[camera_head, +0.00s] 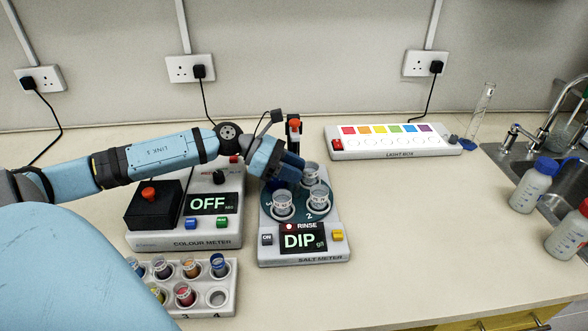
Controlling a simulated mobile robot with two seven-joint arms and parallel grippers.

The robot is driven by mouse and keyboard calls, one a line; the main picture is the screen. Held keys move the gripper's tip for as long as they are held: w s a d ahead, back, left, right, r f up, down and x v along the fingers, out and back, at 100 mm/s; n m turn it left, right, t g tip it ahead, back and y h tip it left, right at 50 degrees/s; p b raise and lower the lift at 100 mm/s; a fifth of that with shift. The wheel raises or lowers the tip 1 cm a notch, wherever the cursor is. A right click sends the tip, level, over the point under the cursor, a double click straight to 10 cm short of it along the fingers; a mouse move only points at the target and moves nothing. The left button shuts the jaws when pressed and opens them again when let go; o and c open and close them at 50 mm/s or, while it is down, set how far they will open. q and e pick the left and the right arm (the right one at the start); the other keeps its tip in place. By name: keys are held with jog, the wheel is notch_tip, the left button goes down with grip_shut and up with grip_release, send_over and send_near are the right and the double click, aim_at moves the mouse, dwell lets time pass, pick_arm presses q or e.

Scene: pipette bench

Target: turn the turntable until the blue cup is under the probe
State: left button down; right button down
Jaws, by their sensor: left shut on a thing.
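The dark round turntable (300,215) sits on the salt meter (270,250), whose display reads DIP. Clear cups stand on it: one at the front left (283,206), one at the front right (318,203) and one at the back (310,174). My left gripper (283,178) reaches down from the left to the turntable's back left. It is shut on a part there that its fingers hide. I cannot make out the blue cup for certain; dark blue shows beside the fingers. The black probe post with its red top (294,128) stands behind; its tip is hidden. My right gripper is out of view.
The colour meter (185,241), reading OFF, stands left of the turntable. A white rack (219,306) of small coloured cups is in front of it. A light box (393,155) lies at the back right. Bottles (530,187) and a sink are at right. The front right counter is clear.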

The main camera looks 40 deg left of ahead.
pick_arm(q)
jog(key=c, duration=0.9)
grip_release()
jog(key=shift+o, duration=0.2)
jog(key=shift+a, duration=0.1)
jog(key=v, duration=1.3)
jog(key=shift+s+a+r+p, duration=0.2)
jog(key=shift+s+a+p, duration=0.05)
jog(key=shift+p, duration=0.15)
